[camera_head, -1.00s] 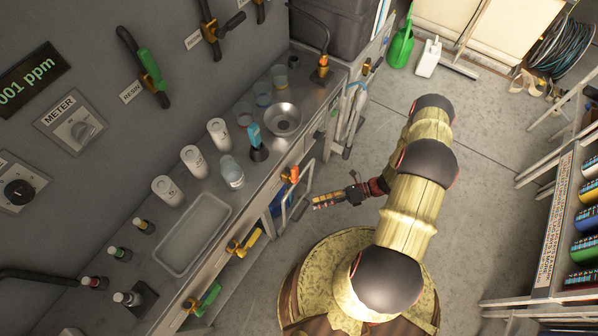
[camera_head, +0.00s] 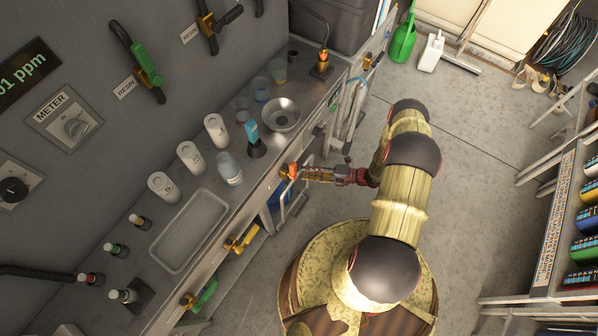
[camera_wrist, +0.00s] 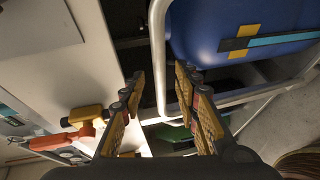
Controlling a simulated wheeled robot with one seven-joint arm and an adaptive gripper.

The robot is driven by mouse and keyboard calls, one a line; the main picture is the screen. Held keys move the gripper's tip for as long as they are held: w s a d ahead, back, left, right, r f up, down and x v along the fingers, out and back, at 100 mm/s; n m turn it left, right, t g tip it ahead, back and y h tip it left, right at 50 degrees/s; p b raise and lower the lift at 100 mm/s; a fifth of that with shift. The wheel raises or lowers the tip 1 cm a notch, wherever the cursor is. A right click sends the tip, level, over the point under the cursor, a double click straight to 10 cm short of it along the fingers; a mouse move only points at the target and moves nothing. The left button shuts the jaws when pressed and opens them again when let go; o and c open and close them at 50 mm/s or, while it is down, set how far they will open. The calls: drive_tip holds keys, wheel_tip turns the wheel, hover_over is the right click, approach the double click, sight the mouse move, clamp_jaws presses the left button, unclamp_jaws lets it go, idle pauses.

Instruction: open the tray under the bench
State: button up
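My gripper (camera_head: 293,172) is at the bench's front edge beside an orange-handled tap. In the wrist view my gripper (camera_wrist: 160,75) is open, with its two fingers apart. A pale metal bar (camera_wrist: 157,42), bent at the top, runs down between or just beyond the fingertips; I cannot tell whether they touch it. The bar joins a pale frame around a dark tray-like space (camera_wrist: 262,76) under the bench. A blue container (camera_wrist: 225,30) with a yellow and teal mark sits there. In the head view the bench hides most of this space, and the pale frame (camera_head: 297,206) shows below my gripper.
The bench top (camera_head: 222,207) holds a sink basin, white bottles, cups and a metal bowl. A rack with coloured containers (camera_head: 585,220) stands at the right. The floor (camera_head: 470,200) between is clear.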

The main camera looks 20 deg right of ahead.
sight(299, 171)
drive_tip(key=shift+x, duration=2.1)
drive_tip(key=shift+c, duration=0.2)
drive_tip(key=c, duration=0.7)
clamp_jaws()
